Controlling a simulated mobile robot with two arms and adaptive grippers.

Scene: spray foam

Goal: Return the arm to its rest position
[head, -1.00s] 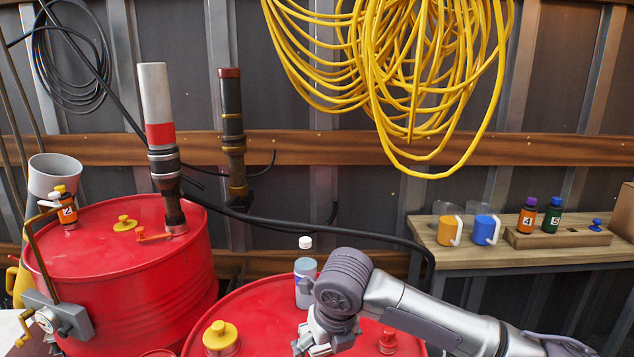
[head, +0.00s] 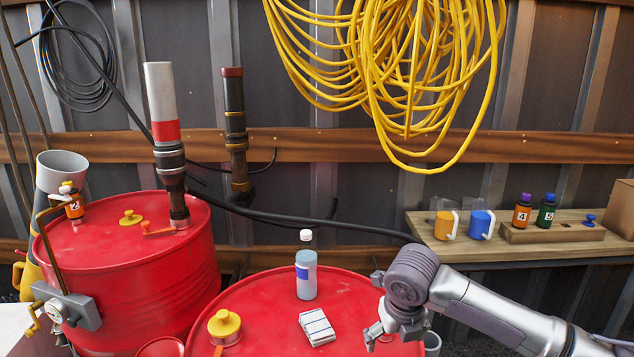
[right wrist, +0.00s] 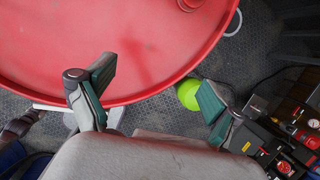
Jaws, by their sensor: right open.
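My right arm comes in from the right in the head view, its gripper (head: 378,322) above the right edge of the front red drum (head: 262,307). In the right wrist view the gripper (right wrist: 150,88) has its two fingers wide apart with nothing between them, and the drum (right wrist: 130,45) lies beneath and beyond them. On the drum top stand a clear bottle with a white cap (head: 306,270), a folded white cloth (head: 317,327) and a yellow cap (head: 224,325). My left gripper is not in view.
A second red drum (head: 130,260) with an upright pump pipe stands at the left. A wooden bench (head: 470,253) at the right holds mugs (head: 446,226) and small bottles (head: 522,212). In the right wrist view a green ball (right wrist: 188,95) shows near the drum.

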